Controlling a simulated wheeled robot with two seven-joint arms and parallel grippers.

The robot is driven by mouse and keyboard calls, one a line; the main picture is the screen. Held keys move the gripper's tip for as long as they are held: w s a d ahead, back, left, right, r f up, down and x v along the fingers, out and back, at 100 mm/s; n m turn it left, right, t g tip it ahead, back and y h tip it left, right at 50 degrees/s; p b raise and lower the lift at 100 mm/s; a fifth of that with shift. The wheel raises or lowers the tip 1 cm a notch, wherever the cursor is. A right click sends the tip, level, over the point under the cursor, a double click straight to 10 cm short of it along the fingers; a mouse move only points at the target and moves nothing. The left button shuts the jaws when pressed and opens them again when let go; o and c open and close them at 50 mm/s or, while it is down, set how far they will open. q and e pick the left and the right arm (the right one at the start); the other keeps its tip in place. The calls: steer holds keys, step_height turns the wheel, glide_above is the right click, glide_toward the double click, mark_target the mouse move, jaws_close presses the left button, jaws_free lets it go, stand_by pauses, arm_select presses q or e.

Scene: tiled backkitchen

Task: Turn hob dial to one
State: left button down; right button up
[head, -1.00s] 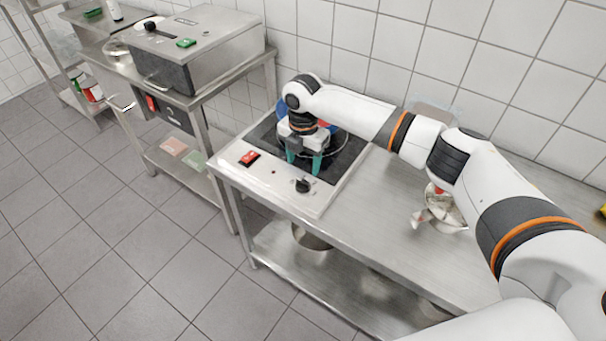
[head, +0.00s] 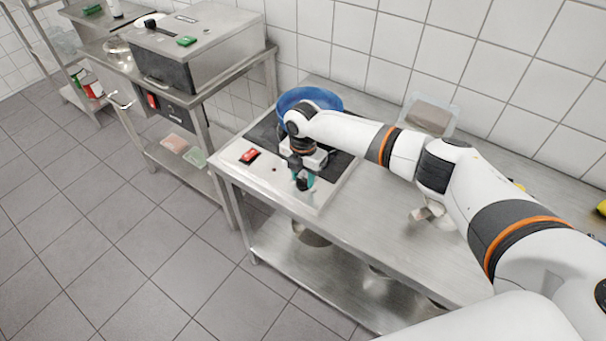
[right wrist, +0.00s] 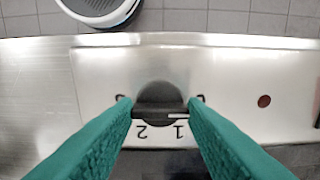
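The hob dial (head: 306,184) is a black knob on the front panel of the hob (head: 326,192). In the right wrist view the dial (right wrist: 158,101) shows a white pointer line on its right side, near the printed 1; the 2 is printed to the left. My right gripper (head: 302,181) is down at the dial. In the right wrist view its teal fingers (right wrist: 160,102) are apart, one on each side of the dial. Whether the fingertips touch it I cannot tell. My left gripper is not in view.
A blue pan (head: 310,97) sits on the back of the hob. A red switch (head: 250,156) is left of the dial.

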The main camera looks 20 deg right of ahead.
steer(key=shift+c, duration=0.7)
steer(key=shift+r+m+p, duration=0.1)
steer(key=shift+m+p, duration=0.2)
steer(key=shift+m, duration=0.1)
steer(key=shift+m+p, duration=0.35)
steer(key=shift+m, duration=0.25)
steer(key=m+p, duration=0.2)
steer(key=m, duration=0.2)
steer(key=shift+r, duration=0.1)
steer(key=m+p, duration=0.3)
steer(key=m, duration=0.2)
steer(key=shift+m, duration=0.4)
steer(key=shift+w, duration=0.1)
steer(key=o, duration=1)
